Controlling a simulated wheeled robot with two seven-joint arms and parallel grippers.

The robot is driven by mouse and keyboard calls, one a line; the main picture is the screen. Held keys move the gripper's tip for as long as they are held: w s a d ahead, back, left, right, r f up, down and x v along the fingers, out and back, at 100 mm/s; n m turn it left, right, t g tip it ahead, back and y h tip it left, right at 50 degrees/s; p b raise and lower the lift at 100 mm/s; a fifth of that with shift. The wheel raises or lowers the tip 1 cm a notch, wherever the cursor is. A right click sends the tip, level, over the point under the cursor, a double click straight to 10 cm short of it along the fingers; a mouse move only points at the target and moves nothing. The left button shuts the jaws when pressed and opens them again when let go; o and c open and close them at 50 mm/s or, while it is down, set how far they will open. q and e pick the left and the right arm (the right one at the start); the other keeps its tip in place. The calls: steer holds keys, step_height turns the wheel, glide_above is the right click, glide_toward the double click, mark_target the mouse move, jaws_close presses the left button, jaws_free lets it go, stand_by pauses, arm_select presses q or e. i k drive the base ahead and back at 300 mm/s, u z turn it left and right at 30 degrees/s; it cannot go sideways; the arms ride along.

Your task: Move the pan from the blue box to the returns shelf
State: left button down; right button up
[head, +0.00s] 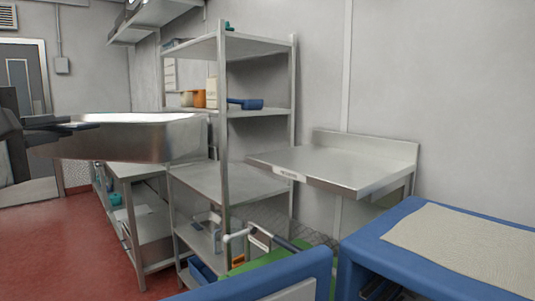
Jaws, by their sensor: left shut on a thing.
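The pan (125,145) is a shiny rectangular metal pan, held up in the air at the left of the head view. My left gripper (75,127) comes in from the left and is shut on the pan's near left rim. The returns shelf (335,167) is a bare steel wall shelf with a raised back edge and a small white label on its front corner. It is to the right of the pan and apart from it. A blue box (265,280) shows at the bottom, with only its upper edge in view. My right gripper is not in view.
A steel rack (226,110) with uprights stands between the pan and the returns shelf, holding a blue item (246,104) and containers. A blue cart (385,240) with a beige cloth (465,245) is at lower right. A steel table (140,170) stands behind the pan. Red floor is open at left.

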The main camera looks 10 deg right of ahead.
mark_target(323, 160)
steer(key=z, duration=0.65)
steer(key=i, duration=0.95)
steer(key=z, duration=0.65)
